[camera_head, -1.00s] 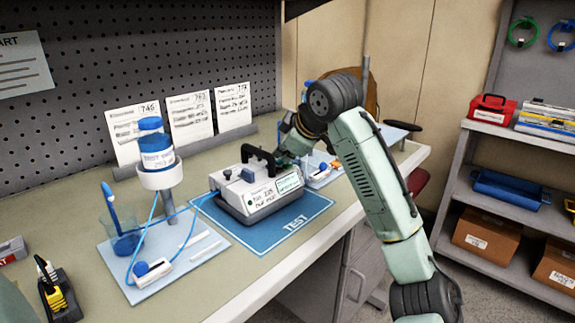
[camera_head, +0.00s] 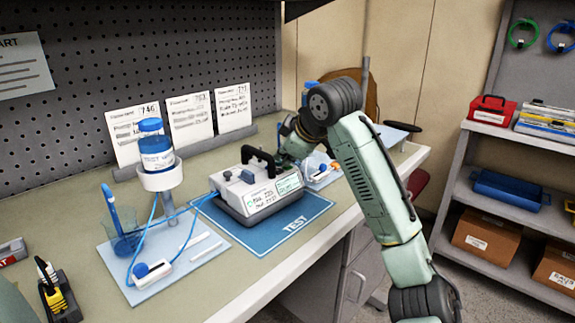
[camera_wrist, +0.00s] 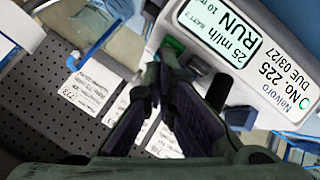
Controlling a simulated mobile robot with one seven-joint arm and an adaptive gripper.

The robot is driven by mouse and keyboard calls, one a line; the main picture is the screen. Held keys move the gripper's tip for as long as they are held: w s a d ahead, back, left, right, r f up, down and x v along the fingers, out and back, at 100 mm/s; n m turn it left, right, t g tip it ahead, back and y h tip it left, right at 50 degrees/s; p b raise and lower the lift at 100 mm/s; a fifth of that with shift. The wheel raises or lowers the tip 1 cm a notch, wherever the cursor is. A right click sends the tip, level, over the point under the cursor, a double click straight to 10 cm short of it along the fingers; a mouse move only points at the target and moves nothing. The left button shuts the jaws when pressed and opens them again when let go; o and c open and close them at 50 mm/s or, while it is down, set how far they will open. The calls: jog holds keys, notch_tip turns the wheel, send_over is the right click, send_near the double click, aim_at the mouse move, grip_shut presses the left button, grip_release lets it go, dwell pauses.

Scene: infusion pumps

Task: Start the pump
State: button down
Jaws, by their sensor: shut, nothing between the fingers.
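The pump (camera_head: 238,200) is a pale box with a dark carry handle, standing on the blue TEST mat (camera_head: 317,207). In the wrist view the pump (camera_wrist: 282,88) carries a screen (camera_wrist: 219,33) reading RUN and 25 ml/h, and a label with No. 225, DUE 03/27. A small round green light shows beside the label. A green button (camera_wrist: 174,44) lies just beyond my fingertips. My gripper (camera_wrist: 170,62) is shut and empty, pointing at the button; I cannot tell whether it touches. In the head view my gripper is largely hidden behind the pump's handle and my arm.
A bottle on a stand (camera_head: 157,165) with blue tubing is left of the pump, on a pale tray (camera_head: 205,250). Several written cards (camera_head: 190,118) stand behind. Another bench item (camera_head: 320,172) sits close right of my gripper. Shelving (camera_head: 480,190) is at the far right.

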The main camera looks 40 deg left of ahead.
aim_at(285, 167)
jog(key=shift+r+p, duration=0.6)
jog(key=shift+r, duration=0.1)
notch_tip(285, 167, up, 5)
jog(key=p, duration=0.5)
jog(key=shift+r, duration=0.1)
dwell(0.5)
